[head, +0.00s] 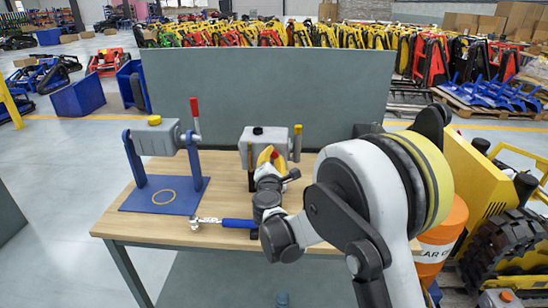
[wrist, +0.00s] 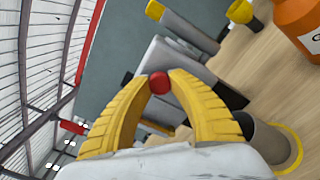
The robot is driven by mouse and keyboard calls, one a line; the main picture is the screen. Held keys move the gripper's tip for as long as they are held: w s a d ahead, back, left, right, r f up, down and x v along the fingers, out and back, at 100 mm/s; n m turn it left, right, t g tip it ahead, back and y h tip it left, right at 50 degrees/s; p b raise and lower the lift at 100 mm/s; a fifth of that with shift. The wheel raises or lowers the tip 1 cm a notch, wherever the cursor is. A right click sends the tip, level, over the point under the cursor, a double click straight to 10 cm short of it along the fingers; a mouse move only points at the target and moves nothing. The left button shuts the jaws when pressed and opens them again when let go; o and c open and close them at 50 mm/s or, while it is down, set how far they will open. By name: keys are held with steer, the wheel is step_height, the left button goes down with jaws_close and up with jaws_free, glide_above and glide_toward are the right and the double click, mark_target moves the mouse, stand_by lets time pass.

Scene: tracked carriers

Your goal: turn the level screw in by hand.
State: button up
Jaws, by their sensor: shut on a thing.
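A red round knob (wrist: 160,83), apparently the level screw's head, sits between the tips of my gripper's yellow fingers in the wrist view. My gripper (wrist: 161,80) is shut on it. A little red (head: 275,155) shows at the fingertips there. The grey housing also shows behind the knob in the wrist view (wrist: 170,62). The screw's shank and how far in it sits are hidden.
A blue-handled tool (head: 238,223) lies near the front edge. An orange drum (head: 440,240) stands right.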

steer(key=m+b, duration=0.1)
steer(key=m, duration=0.3)
steer(key=shift+m, duration=0.3)
steer(key=o, duration=1)
